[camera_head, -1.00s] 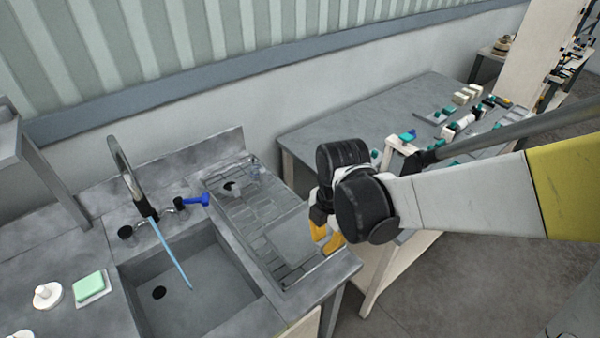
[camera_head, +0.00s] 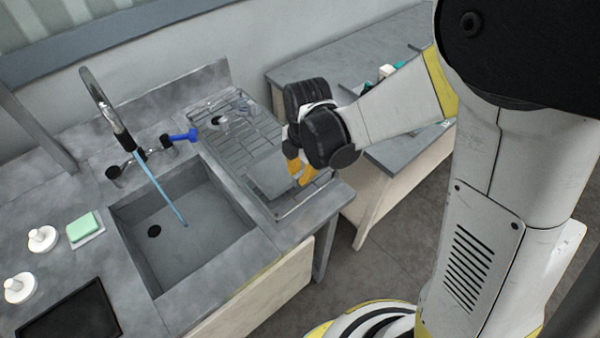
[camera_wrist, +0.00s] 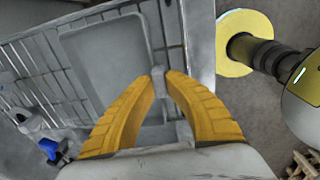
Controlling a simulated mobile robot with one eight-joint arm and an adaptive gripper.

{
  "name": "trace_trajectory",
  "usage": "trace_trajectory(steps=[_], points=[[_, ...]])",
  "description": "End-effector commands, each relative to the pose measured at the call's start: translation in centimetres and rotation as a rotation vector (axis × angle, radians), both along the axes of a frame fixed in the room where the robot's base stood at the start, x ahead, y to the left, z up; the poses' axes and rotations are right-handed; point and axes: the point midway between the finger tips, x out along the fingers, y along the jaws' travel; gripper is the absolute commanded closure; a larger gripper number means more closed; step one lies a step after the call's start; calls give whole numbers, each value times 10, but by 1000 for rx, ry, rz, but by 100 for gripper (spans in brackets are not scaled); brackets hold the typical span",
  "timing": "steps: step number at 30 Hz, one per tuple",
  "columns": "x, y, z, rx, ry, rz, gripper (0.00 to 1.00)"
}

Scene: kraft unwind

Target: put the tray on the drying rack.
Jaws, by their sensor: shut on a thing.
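My gripper (camera_head: 299,174), with orange fingers, is at the near right part of the drying rack (camera_head: 232,128). The grey, flat, rectangular tray (camera_head: 267,176) extends left from the fingers over the rack. In the wrist view the fingertips (camera_wrist: 167,76) are shut on a small grey tab at the edge of the tray (camera_wrist: 105,62). The rack's wire bars (camera_wrist: 30,72) show beyond and beside the tray. The tray looks roughly level with the rack; I cannot tell whether it touches the bars.
The sink (camera_head: 185,225) is left of the rack, with a tall faucet (camera_head: 112,120) and a blue-handled item (camera_head: 180,136). A green sponge (camera_head: 83,227) and white knobbed items (camera_head: 41,238) sit on the left counter. Another table (camera_head: 350,55) stands behind my arm.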

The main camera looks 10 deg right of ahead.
Motion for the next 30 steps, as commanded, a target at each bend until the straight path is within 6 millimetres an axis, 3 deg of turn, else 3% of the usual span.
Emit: trace_trajectory(steps=[2, 3, 4, 13, 17, 30], points=[[0, 0, -4, 0, 0, 0, 100], [0, 0, -3, 0, 0, 0, 74], [0, 0, -2, 0, 0, 0, 68], [0, 0, -1, 0, 0, 0, 68], [0, 0, 9, 0, 0, 0, 68], [-7, -5, 102, 0, 0, 0, 68]])
